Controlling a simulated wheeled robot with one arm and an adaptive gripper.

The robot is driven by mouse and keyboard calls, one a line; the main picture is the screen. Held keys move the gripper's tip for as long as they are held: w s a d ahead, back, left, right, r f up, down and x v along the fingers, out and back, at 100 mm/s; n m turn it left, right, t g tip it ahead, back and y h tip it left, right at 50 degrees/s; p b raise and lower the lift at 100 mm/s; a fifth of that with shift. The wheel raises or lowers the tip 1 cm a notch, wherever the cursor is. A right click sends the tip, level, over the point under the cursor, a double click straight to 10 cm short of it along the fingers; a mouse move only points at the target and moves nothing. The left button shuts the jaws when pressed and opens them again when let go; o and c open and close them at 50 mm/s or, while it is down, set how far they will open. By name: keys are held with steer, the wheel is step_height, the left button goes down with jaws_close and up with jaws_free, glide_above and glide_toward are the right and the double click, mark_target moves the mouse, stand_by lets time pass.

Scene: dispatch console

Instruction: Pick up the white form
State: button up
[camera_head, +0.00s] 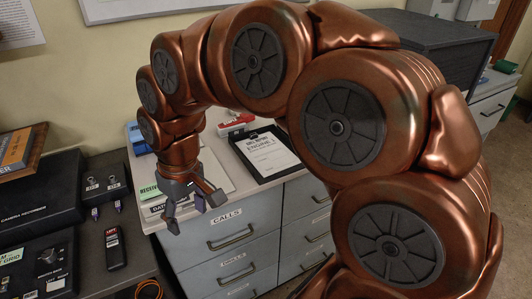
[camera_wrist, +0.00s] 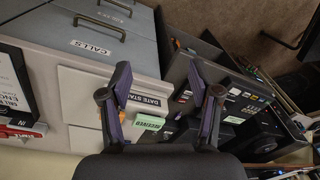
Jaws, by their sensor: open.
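A white form (camera_head: 268,150) with printed lines lies on a black clipboard (camera_head: 251,165) on the counter top, right of my gripper in the head view. In the wrist view part of the white form (camera_wrist: 10,88) shows at the left edge, cut off by the frame. My gripper (camera_head: 193,208) is open and empty. It hangs over the front edge of the counter, above the drawers, apart from the form.
Grey drawers (camera_head: 232,237) are below the counter. A red and white item (camera_head: 236,124) stands behind the clipboard. Black console units (camera_head: 38,205) and a handset (camera_head: 115,247) are at left.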

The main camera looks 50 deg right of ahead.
steer(key=w+d+r+t+b, duration=0.1)
steer(key=w+d, duration=0.2)
steer(key=w, duration=0.3)
steer(key=w+d+t, duration=0.1)
steer(key=w+d, duration=0.2)
steer(key=w, duration=0.2)
steer(key=m+t+h+b, duration=0.2)
steer(key=m+b, duration=0.1)
steer(key=m, duration=0.2)
glide_toward(255, 136)
steer(key=shift+w+a+f, duration=0.3)
steer(key=shift+w+a, duration=0.05)
steer(key=shift+a, duration=0.1)
steer(key=shift+d+f, duration=0.2)
steer(key=shift+f, duration=0.05)
steer(key=shift+p+x, duration=1.35)
steer(key=shift+x, duration=2.3)
steer(key=shift+s+d, duration=0.1)
steer(key=shift+d, duration=0.1)
steer(key=shift+c, duration=0.3)
steer(key=c, duration=1.1)
